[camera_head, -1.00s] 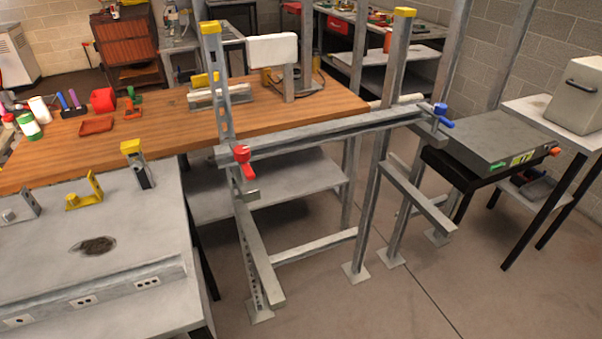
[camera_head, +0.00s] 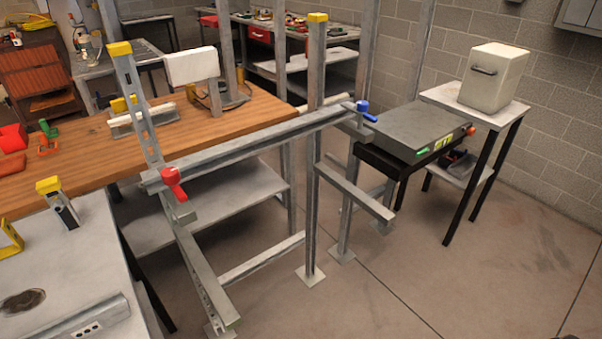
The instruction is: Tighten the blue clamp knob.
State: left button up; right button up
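The blue clamp knob (camera_head: 364,109) sits at the right end of a grey horizontal crossbar (camera_head: 250,146), by an upright of a metal frame. Its handle points to the right. A red clamp knob (camera_head: 173,182) sits at the crossbar's left end, by the left upright. Neither of my grippers shows in the head view, and nothing touches the blue knob. How tight the clamp is cannot be told.
A wooden workbench (camera_head: 253,104) stands behind the frame. A grey flat case (camera_head: 412,130) lies on a black stand just right of the blue knob. A white box (camera_head: 493,79) stands on a table further right. Floor (camera_head: 440,270) in the right foreground is clear.

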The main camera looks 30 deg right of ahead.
aim_at(361, 105)
jog(key=l+z, duration=0.15)
jog(key=l, duration=0.2)
jog(key=i+l+z, duration=0.1)
jog(key=l, duration=0.3)
jog(key=i+l+z, duration=0.15)
jog(key=l, duration=0.2)
jog(key=l+z, duration=0.15)
jog(key=l, duration=0.2)
jog(key=i, duration=0.05)
